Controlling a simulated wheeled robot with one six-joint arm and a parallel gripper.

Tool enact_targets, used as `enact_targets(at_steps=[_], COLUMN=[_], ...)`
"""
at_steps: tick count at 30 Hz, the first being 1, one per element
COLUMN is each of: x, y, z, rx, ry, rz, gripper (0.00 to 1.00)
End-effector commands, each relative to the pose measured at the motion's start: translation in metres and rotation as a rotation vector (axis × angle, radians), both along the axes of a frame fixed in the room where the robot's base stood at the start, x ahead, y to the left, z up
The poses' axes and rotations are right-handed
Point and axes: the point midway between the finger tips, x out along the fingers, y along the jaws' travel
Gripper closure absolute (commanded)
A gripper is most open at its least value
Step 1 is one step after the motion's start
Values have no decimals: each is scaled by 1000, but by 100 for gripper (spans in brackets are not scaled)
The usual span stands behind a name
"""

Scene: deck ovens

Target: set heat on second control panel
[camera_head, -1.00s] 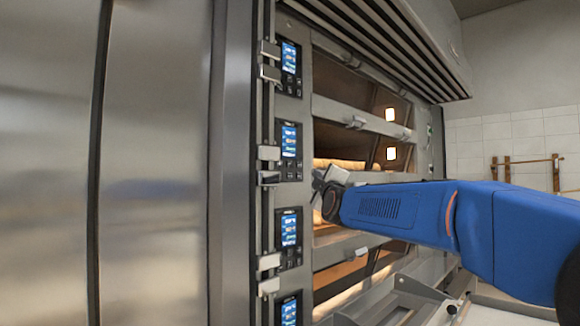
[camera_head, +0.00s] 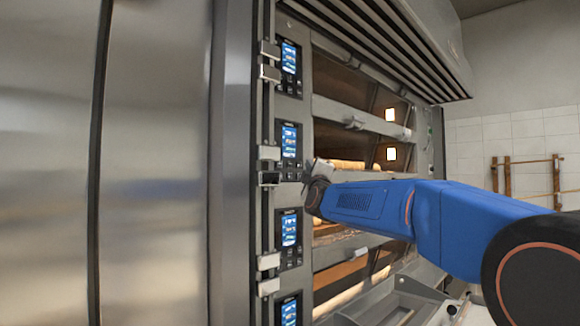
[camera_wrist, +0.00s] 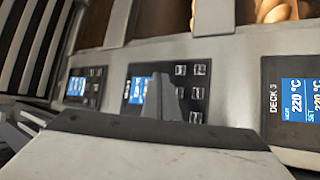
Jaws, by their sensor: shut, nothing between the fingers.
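The second control panel (camera_head: 289,150) from the top is a black unit with a lit blue screen, set in the steel oven front. In the wrist view it is the middle panel (camera_wrist: 137,90), with small buttons beside its screen. My gripper (camera_head: 307,170) is at the lower right edge of this panel in the head view. It is shut and empty. In the wrist view my gripper (camera_wrist: 165,88) stands in front of the panel and hides part of its screen and buttons. I cannot tell whether the fingertips touch it.
The top panel (camera_head: 289,66) is above and the third panel (camera_head: 289,238) below; in the wrist view the third one (camera_wrist: 297,100) reads DECK 3 and 220 °C. Steel handles (camera_head: 269,178) stick out left of the panels. Lit oven decks with bread (camera_head: 345,164) lie to the right.

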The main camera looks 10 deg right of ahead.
Motion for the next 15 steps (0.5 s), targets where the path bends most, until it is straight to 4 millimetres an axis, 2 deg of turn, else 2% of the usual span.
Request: enact_targets(at_steps=[9,15], x=[31,43], y=[22,31], z=[0,0], rx=[1,0], ry=[1,0], rz=[1,0], gripper=[100,100])
